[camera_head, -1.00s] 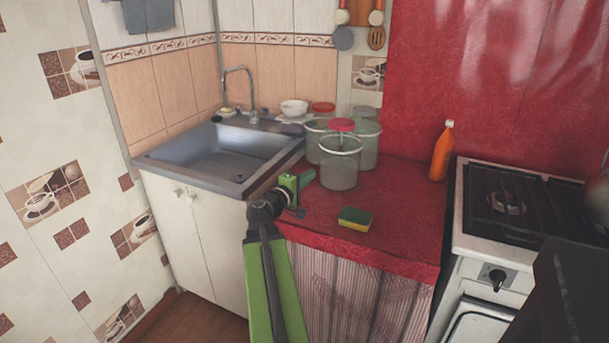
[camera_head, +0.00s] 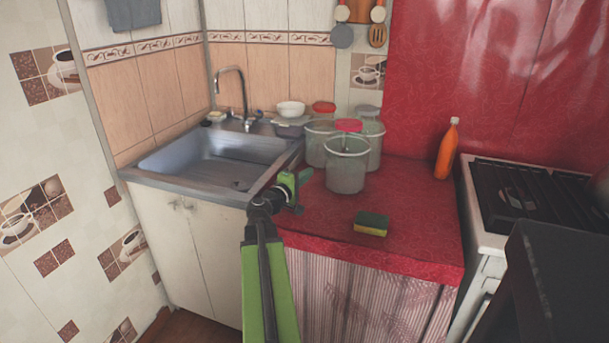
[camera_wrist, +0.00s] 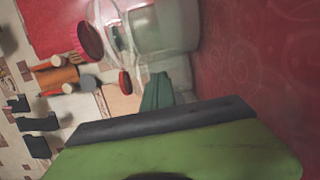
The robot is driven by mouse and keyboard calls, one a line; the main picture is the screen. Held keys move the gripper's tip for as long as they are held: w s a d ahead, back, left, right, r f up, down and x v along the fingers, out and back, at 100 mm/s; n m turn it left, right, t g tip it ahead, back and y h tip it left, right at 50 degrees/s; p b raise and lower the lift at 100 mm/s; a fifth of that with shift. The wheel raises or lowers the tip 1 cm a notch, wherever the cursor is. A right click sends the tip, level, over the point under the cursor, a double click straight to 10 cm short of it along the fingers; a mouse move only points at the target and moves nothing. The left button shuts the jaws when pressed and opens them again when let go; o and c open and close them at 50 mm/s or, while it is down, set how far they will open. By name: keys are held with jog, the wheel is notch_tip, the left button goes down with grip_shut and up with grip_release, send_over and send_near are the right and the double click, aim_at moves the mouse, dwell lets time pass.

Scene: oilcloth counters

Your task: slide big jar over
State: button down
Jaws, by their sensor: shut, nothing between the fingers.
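The big jar (camera_head: 347,172) is clear glass and stands upright at the front of a cluster of jars on the red counter (camera_head: 415,210). A red lid (camera_head: 348,125) shows at its top. My gripper (camera_head: 305,177) is shut and empty at the counter's left side, just left of the jar, with a small gap seeming to lie between them. In the wrist view, a glass jar (camera_wrist: 165,24) shows sideways at the top, beyond the green fingertip (camera_wrist: 157,92). I cannot tell which jar it is.
Two more jars stand behind, a left one (camera_head: 318,153) and a right one (camera_head: 375,150). A yellow-green sponge (camera_head: 371,224) lies in front. An orange bottle (camera_head: 446,150) stands at the back right, near the stove (camera_head: 540,195). The counter's right half is mostly clear. A sink (camera_head: 215,160) is left.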

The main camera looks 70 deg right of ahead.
aim_at(360, 172)
jog(key=d, duration=0.3)
jog(key=s+d, duration=0.1)
jog(key=d, duration=0.2)
jog(key=shift+s+d, duration=0.15)
jog(key=shift+d, duration=0.25)
jog(key=shift+s, duration=0.15)
jog(key=s, duration=0.9)
jog(key=s+d, duration=0.1)
jog(key=s, duration=0.4)
jog(key=shift+s, duration=0.3)
jog(key=shift+r, duration=0.1)
